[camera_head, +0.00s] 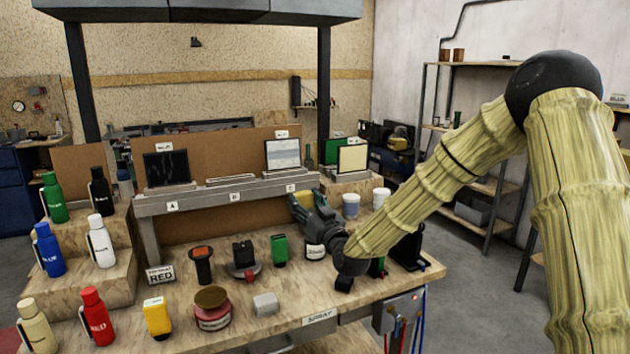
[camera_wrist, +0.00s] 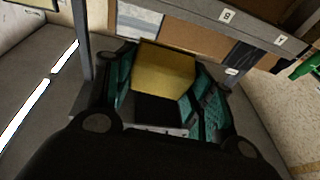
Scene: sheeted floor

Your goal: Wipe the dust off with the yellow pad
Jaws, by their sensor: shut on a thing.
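My gripper (camera_head: 312,208) is shut on the yellow pad (camera_head: 304,200), close to the right end of the grey raised shelf (camera_head: 186,200). In the wrist view the yellow pad (camera_wrist: 162,72) sits between the teal finger pads. On the shelf, a dark panel (camera_head: 167,167) with faint streaks stands at left, and a pale grey panel (camera_head: 283,154) stands at right, just behind the pad. I cannot tell whether the pad touches anything. A cream panel (camera_head: 352,159) stands further right. I cannot tell for sure which surface carries dust.
Several bottles, including a red one (camera_head: 96,316), stand at left. A red jar (camera_head: 212,309), yellow container (camera_head: 157,317), green item (camera_head: 279,250) and grey block (camera_head: 265,304) stand on the bench. White cups (camera_head: 380,198) stand right of the gripper.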

